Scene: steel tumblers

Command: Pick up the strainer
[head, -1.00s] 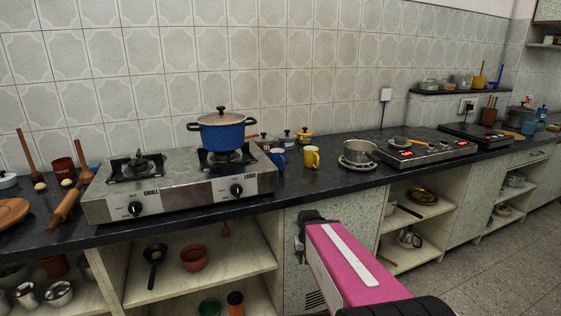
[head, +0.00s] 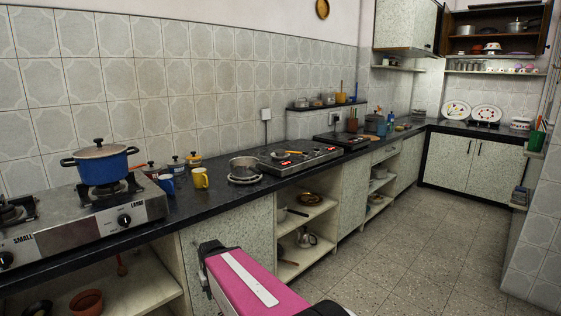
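I cannot pick out a strainer for certain. A small round item with an orange-brown handle (head: 288,152) lies on the right-hand cooktop and may be it, but it is too small to tell. My gripper (head: 207,252) is at the end of my pink arm, low in the head view, in front of the lower cabinets and below the counter edge. It is well apart from the cooktop item. Its fingers are too dark and hidden to show whether they are open or shut.
Open shelves (head: 300,218) below hold a kettle (head: 306,238). The tiled floor (head: 410,235) on the right is clear.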

